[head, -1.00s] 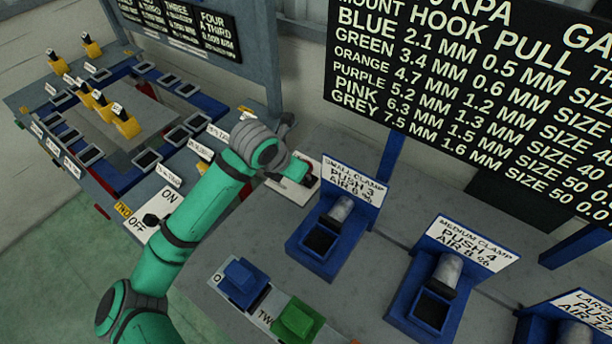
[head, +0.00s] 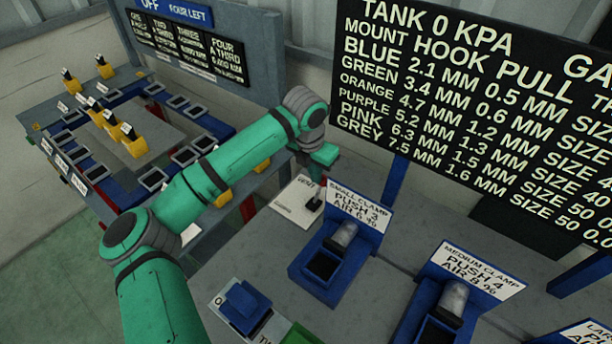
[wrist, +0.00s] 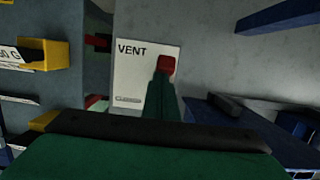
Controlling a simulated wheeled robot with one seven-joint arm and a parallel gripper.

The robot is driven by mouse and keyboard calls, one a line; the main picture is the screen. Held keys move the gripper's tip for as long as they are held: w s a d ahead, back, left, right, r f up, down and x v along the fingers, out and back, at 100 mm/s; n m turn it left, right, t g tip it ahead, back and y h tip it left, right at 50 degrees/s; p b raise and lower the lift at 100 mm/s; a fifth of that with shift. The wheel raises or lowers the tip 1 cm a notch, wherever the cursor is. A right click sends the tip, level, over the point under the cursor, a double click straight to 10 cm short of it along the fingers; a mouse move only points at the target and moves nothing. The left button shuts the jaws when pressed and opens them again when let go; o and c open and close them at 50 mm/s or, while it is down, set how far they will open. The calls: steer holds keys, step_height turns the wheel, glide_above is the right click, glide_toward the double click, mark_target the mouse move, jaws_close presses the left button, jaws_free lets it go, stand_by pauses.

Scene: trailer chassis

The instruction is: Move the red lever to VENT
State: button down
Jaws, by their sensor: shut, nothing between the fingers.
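A white plate marked VENT (wrist: 132,75) lies on the grey bench. In the wrist view the lever's red knob (wrist: 166,65) shows over the plate's right part, on the side of the VENT word; a small second label at the plate's other end is unreadable. In the head view the plate (head: 290,205) carries a short upright lever (head: 316,199). My gripper (head: 325,155) is shut and empty, just above and behind the lever. In the wrist view my gripper (wrist: 165,97) hides the lever's lower part; I cannot tell whether they touch.
The small clamp (head: 325,262) stands close to the right of the plate, with the medium clamp (head: 440,320) beyond. Blue and green blocks (head: 245,305) sit in front. The board (head: 480,90) behind reads TANK 0 KPA. A rack (head: 130,150) stands at left.

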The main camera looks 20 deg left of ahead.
steer(key=shift+w+d, duration=0.45)
steer(key=shift+d, duration=0.1)
steer(key=shift+w+a+f, duration=0.1)
steer(key=shift+w+a, duration=0.05)
steer(key=shift+w, duration=0.1)
steer(key=shift+a, duration=0.2)
steer(key=shift+w+d, duration=0.1)
steer(key=shift+d, duration=0.35)
steer(key=shift+s+a, duration=0.35)
steer(key=shift+a, duration=0.05)
steer(key=w+v, duration=0.2)
steer(key=v, duration=0.9)
steer(key=shift+s+r, duration=0.15)
steer(key=shift+r, duration=0.3)
